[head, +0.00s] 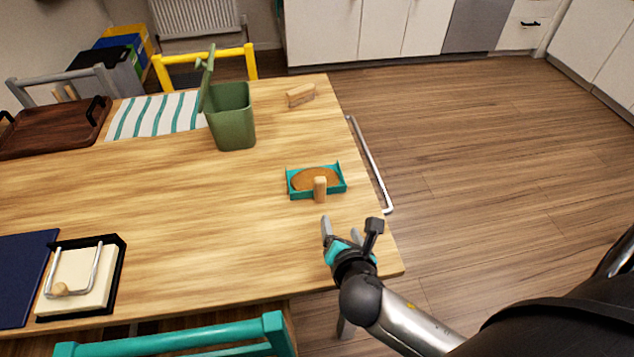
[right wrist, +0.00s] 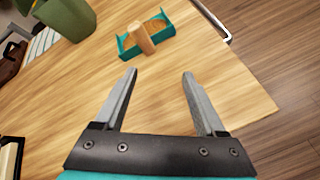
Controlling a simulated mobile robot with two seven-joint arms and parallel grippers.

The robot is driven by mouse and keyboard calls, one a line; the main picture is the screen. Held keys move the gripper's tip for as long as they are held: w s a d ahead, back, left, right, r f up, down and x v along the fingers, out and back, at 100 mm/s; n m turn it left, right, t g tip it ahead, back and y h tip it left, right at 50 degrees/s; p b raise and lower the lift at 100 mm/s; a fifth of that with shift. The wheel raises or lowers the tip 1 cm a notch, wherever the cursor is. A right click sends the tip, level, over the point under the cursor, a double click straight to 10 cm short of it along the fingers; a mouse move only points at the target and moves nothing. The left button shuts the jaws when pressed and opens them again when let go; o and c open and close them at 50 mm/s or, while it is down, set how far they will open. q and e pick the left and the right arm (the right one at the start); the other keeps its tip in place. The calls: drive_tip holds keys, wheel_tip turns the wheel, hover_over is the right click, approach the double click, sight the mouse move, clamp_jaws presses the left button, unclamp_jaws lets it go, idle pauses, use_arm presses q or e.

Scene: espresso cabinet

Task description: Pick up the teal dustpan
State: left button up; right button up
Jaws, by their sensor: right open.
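The teal dustpan (head: 300,194) lies on the wooden table near its right edge. It has a short upright-looking wooden handle (head: 320,190) at its near side and something brown spread inside its pan. In the right wrist view the dustpan (right wrist: 127,50) is ahead of the fingers, with its handle (right wrist: 141,38) pointing towards me. My right gripper (head: 345,232) is open and empty, on the near side of the dustpan and apart from it. Its two fingers also show in the right wrist view (right wrist: 158,88). My left gripper is not in view.
A green bin (head: 233,118) with its lid up stands behind and left of the dustpan. A wooden brush (head: 300,95) lies farther back. A napkin holder (head: 82,280) is at the near left. A white rail (head: 370,165) runs beside the table's right edge. The table around the dustpan is clear.

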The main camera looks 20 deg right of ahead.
sight(321, 185)
drive_tip(key=w+n+b, duration=0.1)
drive_tip(key=w+n, duration=0.1)
drive_tip(key=w, duration=0.1)
drive_tip(key=w+d+f+n+t+b, duration=0.1)
drive_tip(key=w+n, duration=0.1)
drive_tip(key=w, duration=0.2)
drive_tip(key=w+n+t, duration=0.1)
drive_tip(key=w+n, duration=0.2)
drive_tip(key=w, duration=0.1)
drive_tip(key=shift+w+d+f+y+b, duration=0.15)
drive_tip(key=shift+w+f+y+b, duration=0.1)
drive_tip(key=shift+y+b, duration=0.15)
drive_tip(key=shift+d+b+x, duration=0.1)
drive_tip(key=shift+b+x, duration=0.45)
drive_tip(key=shift+x, duration=0.8)
drive_tip(key=shift+d+b+x, duration=0.15)
drive_tip(key=shift+b+x, duration=0.35)
drive_tip(key=shift+x, duration=0.9)
drive_tip(key=shift+s, duration=0.1)
drive_tip(key=shift+r, duration=0.1)
clamp_jaws()
